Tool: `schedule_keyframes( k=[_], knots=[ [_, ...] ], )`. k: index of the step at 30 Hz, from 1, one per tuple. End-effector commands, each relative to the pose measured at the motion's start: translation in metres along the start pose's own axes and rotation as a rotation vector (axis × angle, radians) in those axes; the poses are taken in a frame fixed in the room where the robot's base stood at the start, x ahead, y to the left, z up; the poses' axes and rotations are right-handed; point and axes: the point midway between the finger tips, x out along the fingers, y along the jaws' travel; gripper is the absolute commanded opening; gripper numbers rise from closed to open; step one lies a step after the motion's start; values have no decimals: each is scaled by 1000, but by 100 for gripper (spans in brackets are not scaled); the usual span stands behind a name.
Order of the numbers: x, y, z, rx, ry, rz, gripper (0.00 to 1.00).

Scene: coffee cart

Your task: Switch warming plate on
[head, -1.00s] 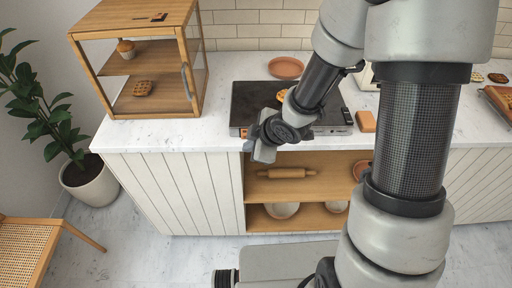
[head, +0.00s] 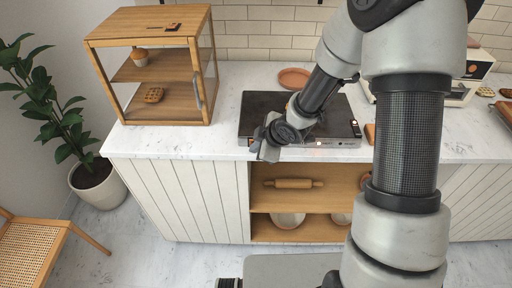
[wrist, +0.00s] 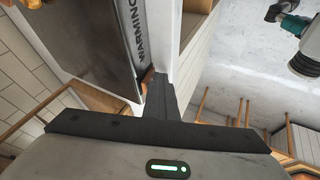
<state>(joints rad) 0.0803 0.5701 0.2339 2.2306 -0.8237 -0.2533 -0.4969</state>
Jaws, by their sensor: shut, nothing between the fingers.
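The warming plate (head: 262,105) is a dark, flat slab with a metal front panel, on the white counter in the head view. Small lights (head: 318,143) show on that panel, one reddish. My gripper (head: 259,151) is at the plate's front left edge, pointing down, shut and empty. In the wrist view the plate's dark top (wrist: 92,38) and its front strip with the letters "WARMING" (wrist: 137,30) show. My shut fingers (wrist: 158,88) are at that strip, beside a small orange part (wrist: 148,78). I cannot tell whether they touch it. My arm hides part of the plate.
A wooden display case (head: 150,65) with pastries stands left of the plate. A terracotta saucer (head: 294,77) lies behind it. Open shelves (head: 300,199) below hold a rolling pin and bowls. The counter between case and plate is clear.

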Motion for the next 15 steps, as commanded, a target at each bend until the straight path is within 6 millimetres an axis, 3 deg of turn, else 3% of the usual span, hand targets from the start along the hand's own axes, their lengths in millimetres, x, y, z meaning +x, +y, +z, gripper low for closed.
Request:
schedule_keyframes(
  k=[15],
  knots=[
    [-14,8,-7,1,1,4,0]
  ],
)
